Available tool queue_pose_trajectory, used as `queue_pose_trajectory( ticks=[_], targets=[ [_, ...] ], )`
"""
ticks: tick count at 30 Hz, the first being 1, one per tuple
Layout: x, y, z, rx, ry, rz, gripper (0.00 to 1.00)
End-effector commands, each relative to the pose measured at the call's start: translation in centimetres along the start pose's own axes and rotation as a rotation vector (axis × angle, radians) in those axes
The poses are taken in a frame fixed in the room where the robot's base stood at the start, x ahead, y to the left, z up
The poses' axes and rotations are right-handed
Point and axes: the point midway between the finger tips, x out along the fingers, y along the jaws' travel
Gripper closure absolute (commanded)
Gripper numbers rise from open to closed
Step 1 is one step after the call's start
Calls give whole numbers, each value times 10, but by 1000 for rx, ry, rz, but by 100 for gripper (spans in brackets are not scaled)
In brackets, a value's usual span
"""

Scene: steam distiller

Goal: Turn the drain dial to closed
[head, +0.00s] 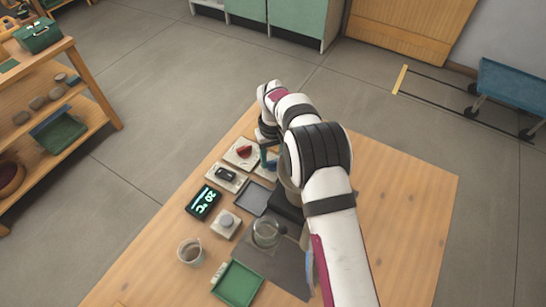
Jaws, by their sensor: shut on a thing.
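A small teal part (268,160) shows on a pale plate near the far left edge of the wooden table, mostly hidden by my arm; it looks like the drain dial, but its setting and any markings are too small to tell. My gripper (265,146) points down over it from the far side and appears shut on it. The fingertips are small and partly hidden. Just left of them, a red knob (244,152) sits on its own pale plate.
Nearby on the table (410,200) are a black switch (226,174), a 20 °C display (203,202), a grey knob (226,221), a dark tray (246,205), a glass jar (266,232), a cup (190,250) and a green tray (238,284). The table's right side is clear.

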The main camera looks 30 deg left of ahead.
Motion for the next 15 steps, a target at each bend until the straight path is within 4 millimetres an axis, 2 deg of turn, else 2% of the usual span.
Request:
queue_pose_trajectory(
  ticks=[6,15],
  targets=[
    [0,0,0,-117,0,0,100],
    [0,0,0,-195,0,0,100]
  ],
)
